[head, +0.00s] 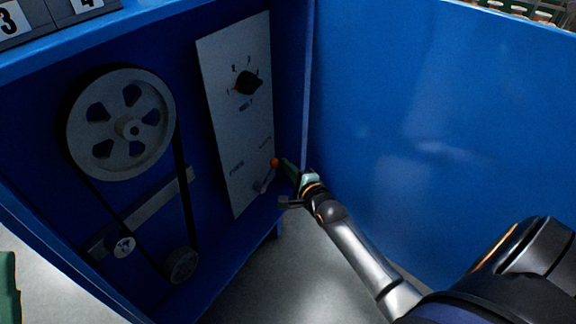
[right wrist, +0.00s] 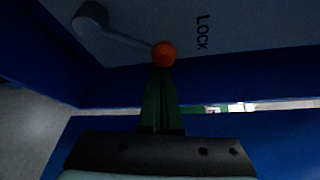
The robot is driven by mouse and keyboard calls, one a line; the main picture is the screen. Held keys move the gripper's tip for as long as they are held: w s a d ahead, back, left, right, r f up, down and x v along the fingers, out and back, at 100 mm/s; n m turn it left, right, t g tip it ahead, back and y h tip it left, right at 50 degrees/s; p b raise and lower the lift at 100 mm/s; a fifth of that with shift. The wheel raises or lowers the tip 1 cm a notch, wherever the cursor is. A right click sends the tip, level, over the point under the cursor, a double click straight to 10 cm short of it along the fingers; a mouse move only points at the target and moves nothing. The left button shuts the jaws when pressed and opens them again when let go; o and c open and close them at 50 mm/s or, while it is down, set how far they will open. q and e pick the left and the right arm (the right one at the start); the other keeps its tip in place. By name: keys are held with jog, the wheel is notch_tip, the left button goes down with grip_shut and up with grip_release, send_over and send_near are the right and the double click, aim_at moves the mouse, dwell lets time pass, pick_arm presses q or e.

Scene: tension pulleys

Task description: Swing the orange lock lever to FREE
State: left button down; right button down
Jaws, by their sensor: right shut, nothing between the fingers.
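The lock lever is a grey arm with an orange ball knob (head: 274,162) low on the light grey panel (head: 227,125). The knob also shows in the right wrist view (right wrist: 164,54). Its arm runs from a round pivot (right wrist: 90,18) to the knob, which sits beside the printed word LOCK (right wrist: 203,35). The FREE label (head: 237,167) is farther left on the panel. My right gripper (head: 283,164) is shut and empty. Its green fingertips (right wrist: 160,72) are right at the knob; I cannot tell whether they touch it. My left gripper is not in view.
A large pulley (head: 115,155) with a black belt and smaller pulleys is left of the panel. A black selector knob (head: 248,83) sits above the lever. Blue walls, one on the right (head: 440,120), enclose the panel. A green piece (head: 8,290) at the left edge is unclear.

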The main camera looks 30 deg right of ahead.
jog(key=shift+s+a+r+n, duration=0.1)
jog(key=shift+a+r+n, duration=0.1)
jog(key=shift+n, duration=0.1)
